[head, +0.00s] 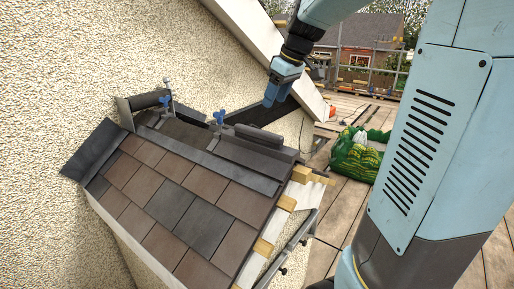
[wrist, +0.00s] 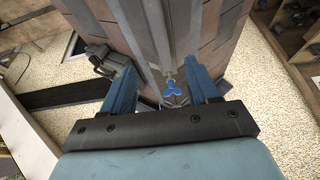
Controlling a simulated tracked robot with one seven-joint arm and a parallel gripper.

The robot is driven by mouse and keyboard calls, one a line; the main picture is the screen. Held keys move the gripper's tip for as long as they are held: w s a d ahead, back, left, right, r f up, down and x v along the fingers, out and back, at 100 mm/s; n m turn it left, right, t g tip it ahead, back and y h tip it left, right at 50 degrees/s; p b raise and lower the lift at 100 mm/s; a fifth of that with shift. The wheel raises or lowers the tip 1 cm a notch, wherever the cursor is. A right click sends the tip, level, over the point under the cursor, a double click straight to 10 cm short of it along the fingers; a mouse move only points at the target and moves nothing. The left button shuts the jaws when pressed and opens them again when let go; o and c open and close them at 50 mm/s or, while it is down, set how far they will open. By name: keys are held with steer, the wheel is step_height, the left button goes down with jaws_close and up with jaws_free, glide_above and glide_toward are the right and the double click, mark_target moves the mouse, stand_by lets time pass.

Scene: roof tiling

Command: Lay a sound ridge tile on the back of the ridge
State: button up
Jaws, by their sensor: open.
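A small roof of brown and dark grey tiles (head: 175,205) fills the middle of the head view. Long dark grey pieces (head: 258,160) lie along its upper right part; I cannot tell whether they are ridge tiles. Two metal fixtures with blue three-lobed knobs stand there, one at the back (head: 167,99) and one nearer the middle (head: 219,117). My gripper (head: 270,97) is open above the roof's far right side. In the wrist view, a blue knob (wrist: 172,88) shows between the open fingers (wrist: 162,88), and nothing is visibly held. A sound ridge tile cannot be made out for certain.
A rough rendered wall (head: 60,70) closes off the left. A dark board (head: 268,112) lies behind the roof beside a pale sloping beam (head: 255,40). A green bag (head: 355,158) rests on the wooden deck (head: 330,205). Shelves (wrist: 295,25) hold dark items in the wrist view.

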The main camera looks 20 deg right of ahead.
mark_target(258, 130)
steer(key=x, duration=0.8)
steer(key=shift+w, duration=0.3)
steer(key=shift+a+x, duration=0.2)
steer(key=shift+x, duration=1.25)
steer(key=shift+a+x, duration=0.15)
steer(key=shift+x, duration=1.3)
steer(key=shift+w+r, duration=0.15)
steer(key=shift+w, duration=0.05)
steer(key=shift+c, duration=0.3)
jaws_close()
steer(key=shift+r, duration=0.1)
